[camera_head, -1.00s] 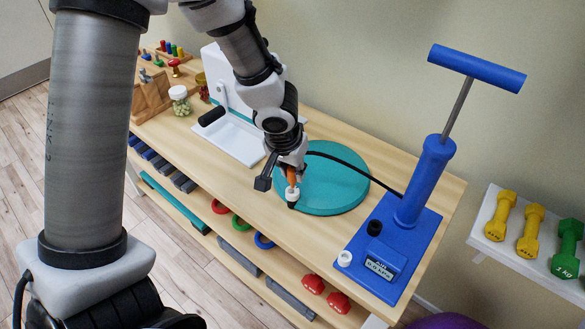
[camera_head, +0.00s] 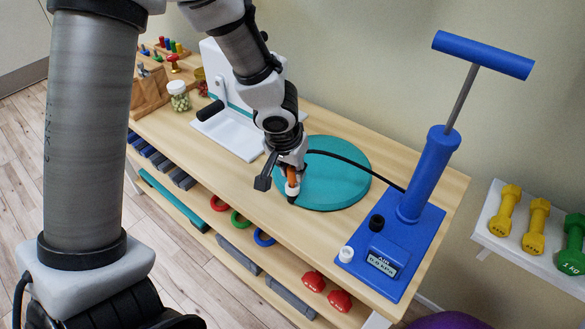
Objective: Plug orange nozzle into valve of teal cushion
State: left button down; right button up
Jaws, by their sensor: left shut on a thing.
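The round teal cushion (camera_head: 335,174) lies flat on the wooden bench. My left gripper (camera_head: 291,180) is over the cushion's near left edge, shut on the orange nozzle (camera_head: 293,174), which points down. A white collar shows at the nozzle's lower end, close to the cushion's rim. The valve is hidden or too small to make out, so I cannot tell whether the nozzle touches it. A black hose (camera_head: 350,162) runs from the nozzle area across the cushion to the blue pump (camera_head: 426,180). My right gripper is not in view.
The pump's base (camera_head: 402,250) carries a display, a black knob and a white knob. A white device (camera_head: 228,132) and a jar (camera_head: 179,97) stand at the left of the bench (camera_head: 385,160). Dumbbells (camera_head: 538,225) lie on a rack at the right. Bare bench lies before the cushion.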

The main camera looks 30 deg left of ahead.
pick_arm(q)
jog(key=shift+f+b, duration=0.3)
jog(key=shift+b, duration=0.2)
dwell(0.3)
jog(key=c, duration=0.9)
grip_release()
jog(key=shift+o, duration=0.3)
jog(key=shift+r, duration=0.1)
jog(key=shift+r+p, duration=3.1)
jog(key=shift+r, duration=0.35)
